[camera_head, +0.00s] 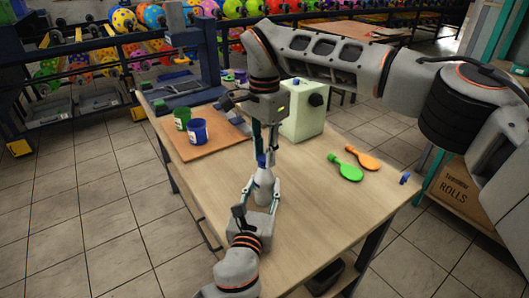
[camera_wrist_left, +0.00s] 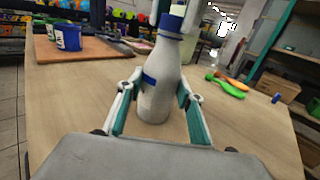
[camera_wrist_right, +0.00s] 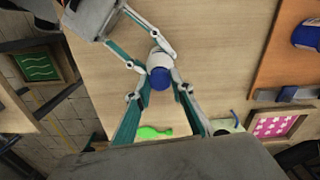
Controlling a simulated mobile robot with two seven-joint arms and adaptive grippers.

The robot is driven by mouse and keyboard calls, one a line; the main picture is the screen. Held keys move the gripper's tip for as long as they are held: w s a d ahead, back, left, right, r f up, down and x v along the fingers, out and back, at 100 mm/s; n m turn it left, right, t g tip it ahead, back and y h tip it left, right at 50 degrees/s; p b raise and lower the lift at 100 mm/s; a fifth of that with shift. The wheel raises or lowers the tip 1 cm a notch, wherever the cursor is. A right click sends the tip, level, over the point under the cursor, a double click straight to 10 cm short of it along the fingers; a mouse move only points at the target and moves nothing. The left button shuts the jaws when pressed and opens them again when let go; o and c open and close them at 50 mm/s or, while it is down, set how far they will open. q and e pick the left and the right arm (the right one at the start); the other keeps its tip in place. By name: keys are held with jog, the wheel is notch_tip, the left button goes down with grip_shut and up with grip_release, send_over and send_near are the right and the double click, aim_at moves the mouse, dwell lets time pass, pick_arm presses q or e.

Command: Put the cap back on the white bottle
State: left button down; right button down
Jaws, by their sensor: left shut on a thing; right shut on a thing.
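The white bottle (camera_head: 264,190) stands upright near the front of the wooden table. My left gripper (camera_wrist_left: 160,95) is shut on its body from the near side, with one finger on each side of it. The blue cap (camera_wrist_left: 172,23) is at the top of the bottle's neck, in line with it. I cannot tell whether it is fully seated. My right gripper (camera_head: 264,150) comes from above and is shut on the cap. In the right wrist view the cap (camera_wrist_right: 160,79) is between the fingers, with the bottle (camera_wrist_right: 157,59) beyond it.
A brown board (camera_head: 215,141) at the left of the table bears a green cup (camera_head: 182,118) and a blue cup (camera_head: 197,131). A pale green box (camera_head: 303,122) stands behind the bottle. The front table area is clear.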

jog(key=m, duration=1.3)
jog(key=shift+m, duration=0.3)
jog(key=m, duration=1)
jog(key=shift+f, duration=0.1)
jog(key=m, duration=1)
jog(key=shift+m, duration=0.3)
jog(key=m, duration=0.3)
jog(key=shift+m, duration=0.3)
jog(key=c, duration=1.7)
grip_release()
